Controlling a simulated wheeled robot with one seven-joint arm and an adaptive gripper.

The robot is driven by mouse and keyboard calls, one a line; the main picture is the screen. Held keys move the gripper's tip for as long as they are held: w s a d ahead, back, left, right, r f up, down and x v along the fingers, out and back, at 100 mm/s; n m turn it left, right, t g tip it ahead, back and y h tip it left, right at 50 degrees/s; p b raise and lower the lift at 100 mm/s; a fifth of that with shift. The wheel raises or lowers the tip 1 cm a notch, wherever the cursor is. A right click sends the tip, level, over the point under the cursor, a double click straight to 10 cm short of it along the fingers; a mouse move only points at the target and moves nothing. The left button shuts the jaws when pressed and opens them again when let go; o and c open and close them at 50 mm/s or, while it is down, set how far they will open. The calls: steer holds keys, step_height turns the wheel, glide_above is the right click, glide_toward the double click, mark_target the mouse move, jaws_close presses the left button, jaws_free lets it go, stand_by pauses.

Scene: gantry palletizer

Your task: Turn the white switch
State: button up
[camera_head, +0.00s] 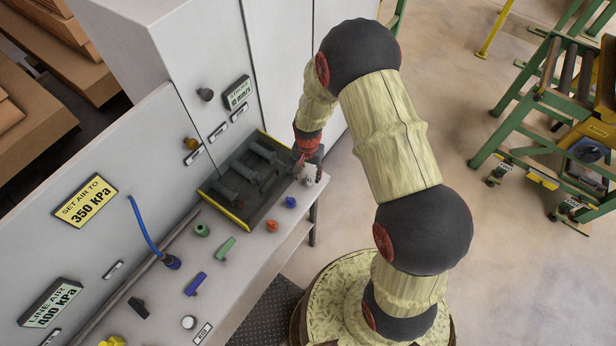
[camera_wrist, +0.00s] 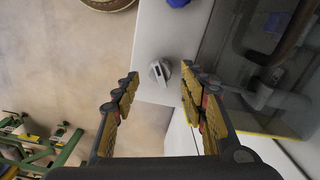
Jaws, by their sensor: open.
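The white switch (camera_wrist: 160,71) is a small pale grey-white knob with a raised grip bar and a dark mark. It stands near the edge of a pale counter. In the wrist view my gripper (camera_wrist: 158,78) is open, with one finger to each side of the switch in the picture and no visible contact. In the head view my gripper (camera_head: 307,148) hangs over the counter's far end, close to the white switch (camera_head: 309,179). The fingers partly merge with the dark tray behind there.
A dark tray (camera_head: 209,192) with a yellow edge lies beside the switch. A blue knob (camera_head: 290,201), a red-orange knob (camera_head: 272,225), a green lever (camera_head: 225,248) and a purple lever (camera_head: 195,284) line the counter. A cabinet (camera_head: 205,60) stands behind.

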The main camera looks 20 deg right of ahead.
mark_target(308, 181)
steer(key=shift+f, duration=1.4)
steer(key=shift+c, duration=0.8)
jaws_close()
